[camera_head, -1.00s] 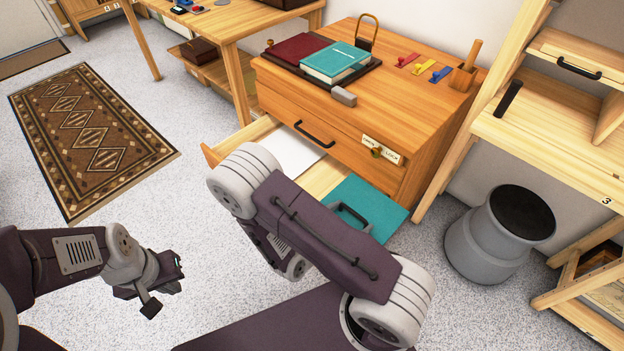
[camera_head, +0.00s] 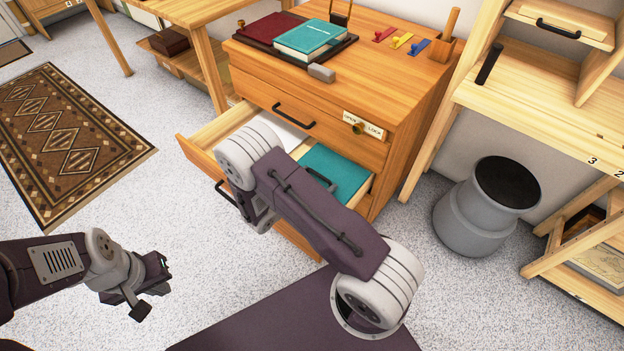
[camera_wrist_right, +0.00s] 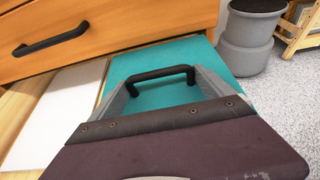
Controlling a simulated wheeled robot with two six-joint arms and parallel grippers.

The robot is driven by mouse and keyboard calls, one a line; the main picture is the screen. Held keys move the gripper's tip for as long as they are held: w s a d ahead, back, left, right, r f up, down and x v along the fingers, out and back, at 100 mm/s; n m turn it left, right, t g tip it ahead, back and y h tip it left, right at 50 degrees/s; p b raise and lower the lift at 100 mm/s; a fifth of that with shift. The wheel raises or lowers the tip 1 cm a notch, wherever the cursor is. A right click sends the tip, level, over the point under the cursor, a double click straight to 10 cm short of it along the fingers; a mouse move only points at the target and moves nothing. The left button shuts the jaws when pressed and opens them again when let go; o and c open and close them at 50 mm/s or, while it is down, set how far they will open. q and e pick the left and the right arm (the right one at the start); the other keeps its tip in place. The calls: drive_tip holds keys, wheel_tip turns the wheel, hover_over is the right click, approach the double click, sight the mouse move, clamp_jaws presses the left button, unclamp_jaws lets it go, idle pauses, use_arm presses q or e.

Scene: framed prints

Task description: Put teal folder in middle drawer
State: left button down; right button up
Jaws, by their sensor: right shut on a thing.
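The teal folder (camera_head: 338,172) is a flat teal piece with a black handle (camera_head: 321,179). It lies in the right part of the pulled-out middle drawer (camera_head: 186,150), and shows in the right wrist view (camera_wrist_right: 135,62). My right gripper (camera_wrist_right: 160,78) is shut on the folder at its handle; the exact contact is not clear. In the head view my right forearm hides this gripper and part of the drawer. My left gripper (camera_head: 160,277) is low at the left, over the floor and away from the cabinet; its jaw opening cannot be made out.
A white sheet (camera_wrist_right: 62,115) lies left of the folder in the drawer. The shut upper drawer (camera_head: 300,110) is just above. The cabinet top holds a dark red book (camera_head: 268,32) and a teal book (camera_head: 311,38). A grey bin (camera_head: 470,215) stands to the right.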

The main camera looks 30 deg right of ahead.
sight(314, 177)
drive_tip(key=shift+w+f+b, duration=0.65)
drive_tip(key=shift+w+f, duration=0.5)
drive_tip(key=shift+w, duration=0.2)
drive_tip(key=shift+r, duration=0.1)
drive_tip(key=shift+f+b, duration=0.35)
drive_tip(key=shift+f, duration=0.25)
